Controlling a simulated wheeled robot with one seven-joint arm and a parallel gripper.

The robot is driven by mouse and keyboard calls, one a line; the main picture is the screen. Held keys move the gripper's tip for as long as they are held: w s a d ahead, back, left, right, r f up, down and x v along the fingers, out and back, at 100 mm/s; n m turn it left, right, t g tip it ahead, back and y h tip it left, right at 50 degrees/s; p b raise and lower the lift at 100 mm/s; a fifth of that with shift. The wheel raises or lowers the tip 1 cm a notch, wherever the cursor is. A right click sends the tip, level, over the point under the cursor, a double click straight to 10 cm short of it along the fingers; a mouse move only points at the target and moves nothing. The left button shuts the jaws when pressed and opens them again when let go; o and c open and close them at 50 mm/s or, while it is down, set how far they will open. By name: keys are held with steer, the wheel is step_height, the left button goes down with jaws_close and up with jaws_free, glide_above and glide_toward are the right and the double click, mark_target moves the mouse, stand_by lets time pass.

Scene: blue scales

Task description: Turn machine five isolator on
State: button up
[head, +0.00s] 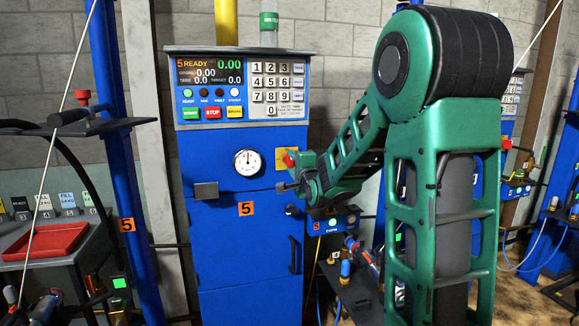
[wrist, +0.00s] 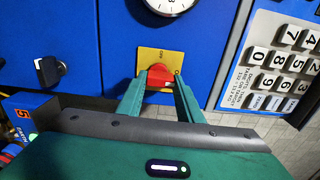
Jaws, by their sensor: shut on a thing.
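Machine five is the blue cabinet (head: 240,240) with an orange 5 label and a lit display reading "5 READY 0.00". Plate lettering is too small to read surely.
The keypad and display panel (head: 240,90) juts out above the plate. The dial (head: 247,162) is left of it. A small control box (head: 332,223) sits below my wrist. A red tray (head: 45,242) and a blue post (head: 125,200) stand left.

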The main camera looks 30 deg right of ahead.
steer(key=o, duration=1.1)
steer(key=shift+d+f, duration=0.1)
steer(key=shift+f, duration=0.15)
steer(key=shift+r, duration=0.1)
steer(key=v, duration=1)
steer(key=shift+s, duration=0.35)
